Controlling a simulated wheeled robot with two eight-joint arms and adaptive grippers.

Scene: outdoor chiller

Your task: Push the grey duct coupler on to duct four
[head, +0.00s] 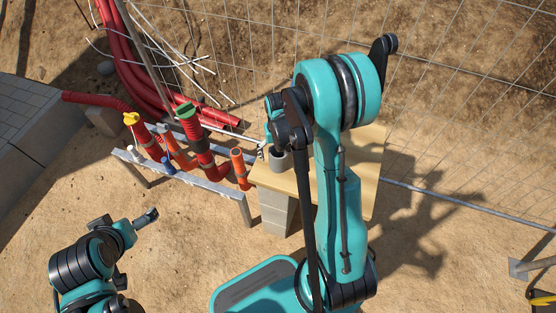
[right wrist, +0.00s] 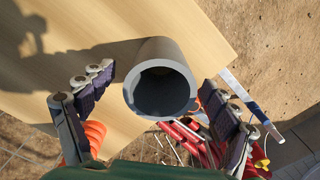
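The grey duct coupler (head: 279,159) stands at the left end of the wooden table top, partly hidden by my right arm. In the right wrist view the coupler (right wrist: 160,75) shows its open round end between the two fingers of my right gripper (right wrist: 160,98). The fingers are spread, with a gap on both sides of it. An uncapped orange-red duct (head: 240,168) stands at the right end of the duct row, just left of the table; no duct number is readable. My left gripper (head: 150,215) is over bare ground, away from the ducts; its fingers are too small to judge.
A metal rail (head: 205,182) runs along the ducts. Other ducts carry a yellow cap (head: 131,118) and a green cap (head: 186,110). The wooden table top (head: 368,165) rests on grey blocks (head: 276,211). A wire fence stands behind; the sandy ground in front is open.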

